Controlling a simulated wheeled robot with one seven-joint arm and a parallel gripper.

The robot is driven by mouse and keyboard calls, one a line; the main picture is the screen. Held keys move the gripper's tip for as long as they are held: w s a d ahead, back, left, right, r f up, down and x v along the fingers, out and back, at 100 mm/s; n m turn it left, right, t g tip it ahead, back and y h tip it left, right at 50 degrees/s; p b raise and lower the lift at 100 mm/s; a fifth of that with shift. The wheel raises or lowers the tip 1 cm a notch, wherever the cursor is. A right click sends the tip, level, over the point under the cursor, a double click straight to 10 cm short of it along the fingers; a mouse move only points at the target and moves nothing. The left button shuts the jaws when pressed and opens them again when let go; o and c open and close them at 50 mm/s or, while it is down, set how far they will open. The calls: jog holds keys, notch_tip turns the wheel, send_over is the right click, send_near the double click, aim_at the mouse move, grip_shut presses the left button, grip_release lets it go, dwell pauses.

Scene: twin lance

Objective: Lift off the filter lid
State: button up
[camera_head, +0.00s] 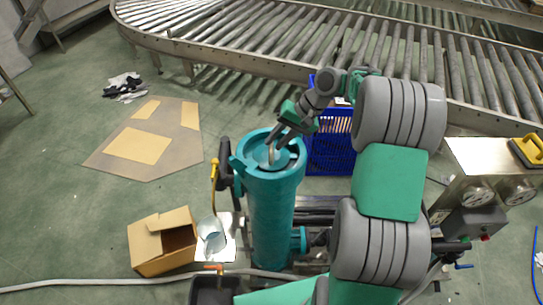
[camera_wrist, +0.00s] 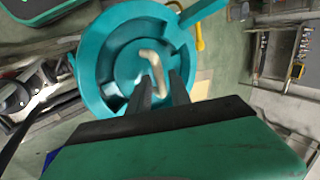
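The teal filter housing (camera_head: 270,215) stands upright in the head view, a tall cylinder with a wide round rim. Its teal lid (camera_head: 262,153) sits in the top opening, and it also shows in the wrist view (camera_wrist: 128,62). A pale bent handle (camera_wrist: 152,62) rises from the lid. My gripper (camera_head: 277,142) is over the lid at the handle. In the wrist view, my gripper's two dark fingers (camera_wrist: 160,80) are apart, with the lower part of the handle between them. I cannot tell whether either finger touches the handle.
A blue crate (camera_head: 330,155) stands right of the housing, under my arm. An open cardboard box (camera_head: 150,245) and a clear jug (camera_head: 211,236) are at the lower left. A roller conveyor (camera_head: 280,40) runs behind. A steel gauge box (camera_head: 485,165) stands at the right.

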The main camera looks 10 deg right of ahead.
aim_at(272, 145)
jog(key=x, duration=0.3)
grip_shut()
dwell(1.4)
